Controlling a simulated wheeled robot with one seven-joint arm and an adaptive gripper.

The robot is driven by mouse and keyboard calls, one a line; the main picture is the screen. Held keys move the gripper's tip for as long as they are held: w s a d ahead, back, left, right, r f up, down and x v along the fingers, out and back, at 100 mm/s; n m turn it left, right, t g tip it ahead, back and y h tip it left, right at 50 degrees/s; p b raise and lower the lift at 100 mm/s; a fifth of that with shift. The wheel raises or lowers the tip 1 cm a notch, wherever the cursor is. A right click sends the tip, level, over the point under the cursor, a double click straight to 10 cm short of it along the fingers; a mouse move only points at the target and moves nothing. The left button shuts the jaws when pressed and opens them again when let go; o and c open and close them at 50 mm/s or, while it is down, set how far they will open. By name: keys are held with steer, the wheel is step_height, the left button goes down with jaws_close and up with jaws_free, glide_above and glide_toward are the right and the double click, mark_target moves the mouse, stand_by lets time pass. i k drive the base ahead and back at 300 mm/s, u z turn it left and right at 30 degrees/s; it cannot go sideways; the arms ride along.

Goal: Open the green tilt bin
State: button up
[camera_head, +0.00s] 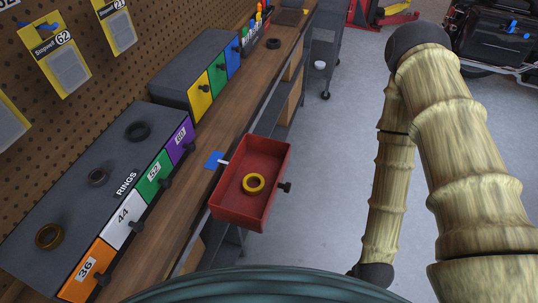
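Two green bin fronts show. One green front (217,76) sits between a yellow front (200,97) and a blue front (234,57) in the farther dark grey cabinet on the bench. It has a dark knob and looks shut. The other green front (153,180), with a number label, is in the nearer cabinet marked RINGS and also looks shut. I cannot tell from the picture which one is the tilt bin. My arm comes in at the right, bends at a dark joint at the top and runs down to a dark end low in the picture. No gripper fingers show.
The nearer cabinet (75,195) has dark rings on top. A blue tag (214,160) lies on the bench. Open floor (345,120) lies right of the bench; a motorcycle (490,40) stands beyond.

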mark_target(216, 72)
steer(key=k, duration=0.5)
steer(key=z, duration=1.15)
steer(key=i, duration=0.75)
steer(key=u, duration=1.85)
